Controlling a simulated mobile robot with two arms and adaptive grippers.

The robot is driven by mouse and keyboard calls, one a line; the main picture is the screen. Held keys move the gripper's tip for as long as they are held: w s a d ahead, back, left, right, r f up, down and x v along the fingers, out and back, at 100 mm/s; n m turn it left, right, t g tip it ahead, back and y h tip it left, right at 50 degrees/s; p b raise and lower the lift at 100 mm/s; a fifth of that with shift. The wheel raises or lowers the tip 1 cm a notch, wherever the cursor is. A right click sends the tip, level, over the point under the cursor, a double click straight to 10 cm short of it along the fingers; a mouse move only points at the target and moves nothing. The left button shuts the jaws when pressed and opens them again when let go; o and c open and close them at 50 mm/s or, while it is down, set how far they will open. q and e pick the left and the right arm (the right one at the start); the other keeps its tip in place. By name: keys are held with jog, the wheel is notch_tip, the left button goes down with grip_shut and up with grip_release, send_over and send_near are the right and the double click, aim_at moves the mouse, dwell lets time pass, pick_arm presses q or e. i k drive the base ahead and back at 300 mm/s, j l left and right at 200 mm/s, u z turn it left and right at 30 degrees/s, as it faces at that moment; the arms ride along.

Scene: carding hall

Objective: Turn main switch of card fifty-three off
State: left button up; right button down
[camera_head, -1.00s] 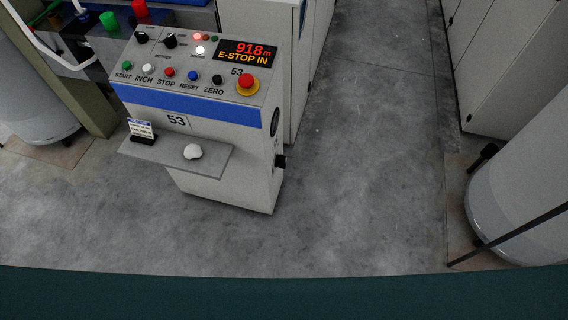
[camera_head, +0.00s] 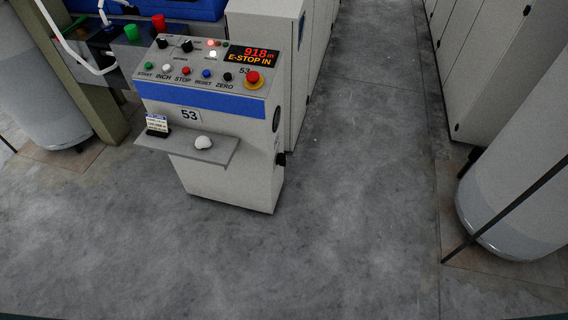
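The control console of card fifty-three (camera_head: 230,180) stands left of centre in the head view, with "53" on its front. Its sloped panel has two black rotary knobs (camera_head: 186,45) at the top, a row of coloured buttons, and a red emergency stop button (camera_head: 253,78) on a yellow base. The display (camera_head: 252,56) reads "918 m" and "E-STOP IN". A black knob (camera_head: 281,159) sticks out of the console's right side; its setting cannot be made out. Neither of my grippers is in view.
A small shelf (camera_head: 222,155) on the console's front holds a white lump (camera_head: 203,143) and a small card stand (camera_head: 157,125). Grey cylinders stand at left (camera_head: 45,90) and right (camera_head: 515,190). Bare concrete floor (camera_head: 340,200) lies in front and along the aisle to the right.

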aim_at(282, 158)
jog(key=u, duration=0.3)
jog(key=i+l+u, duration=0.25)
jog(key=l+u, duration=0.3)
jog(key=l, duration=0.15)
jog(key=i+l+u, duration=0.25)
jog(key=l, duration=0.15)
jog(key=k, duration=0.1)
